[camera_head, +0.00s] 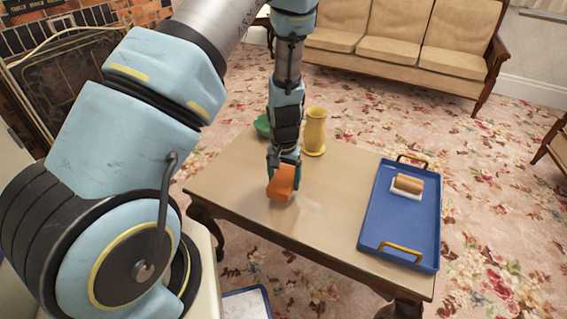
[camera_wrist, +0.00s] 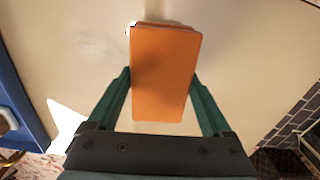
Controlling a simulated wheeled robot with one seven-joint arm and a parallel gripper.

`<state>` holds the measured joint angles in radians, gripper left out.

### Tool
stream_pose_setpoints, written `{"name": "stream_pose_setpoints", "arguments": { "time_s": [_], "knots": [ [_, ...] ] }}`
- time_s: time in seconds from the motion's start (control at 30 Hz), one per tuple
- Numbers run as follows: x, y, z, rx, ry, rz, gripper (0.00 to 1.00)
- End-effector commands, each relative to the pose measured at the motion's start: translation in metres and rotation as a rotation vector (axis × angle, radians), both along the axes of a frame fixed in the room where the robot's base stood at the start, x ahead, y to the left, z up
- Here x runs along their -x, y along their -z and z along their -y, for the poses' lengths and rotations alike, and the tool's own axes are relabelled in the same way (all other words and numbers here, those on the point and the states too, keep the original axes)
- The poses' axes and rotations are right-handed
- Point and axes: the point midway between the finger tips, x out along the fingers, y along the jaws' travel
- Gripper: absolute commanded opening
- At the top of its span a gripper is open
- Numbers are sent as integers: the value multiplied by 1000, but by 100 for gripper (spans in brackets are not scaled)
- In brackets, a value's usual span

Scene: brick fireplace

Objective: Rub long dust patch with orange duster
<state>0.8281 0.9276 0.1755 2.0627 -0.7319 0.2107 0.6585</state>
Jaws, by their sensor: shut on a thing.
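The orange duster (camera_head: 281,188) is an orange block held between the fingers of my gripper (camera_head: 284,165), low over the wooden table (camera_head: 233,180). In the wrist view the duster (camera_wrist: 165,100) fills the middle, with a green finger of my gripper (camera_wrist: 162,75) on each side. Whether its underside touches the tabletop is hard to tell. A faint pale smudge (camera_head: 309,206), likely the dust patch, lies just right of the duster in the head view. Faint greyish marks (camera_wrist: 95,42) show left of the duster in the wrist view. Its full length is unclear.
A yellow vase (camera_head: 315,130) and a green bowl (camera_head: 262,126) stand behind my gripper. The front middle of the tabletop is clear.

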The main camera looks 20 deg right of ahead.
Motion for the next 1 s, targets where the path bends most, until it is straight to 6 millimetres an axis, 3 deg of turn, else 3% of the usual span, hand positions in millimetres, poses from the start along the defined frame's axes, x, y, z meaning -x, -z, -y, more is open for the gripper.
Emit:
{"name": "stream_pose_setpoints", "arguments": {
  "time_s": [0.03,0.43,0.87,1.0],
  "knots": [
    [-1,-10,0,1,-1,1,23],
    [-7,-43,-1,1,-2,-1,23],
    [-8,-46,-2,0,-3,0,23],
    [-15,-50,-10,-1,-24,2,23]
  ]
}}
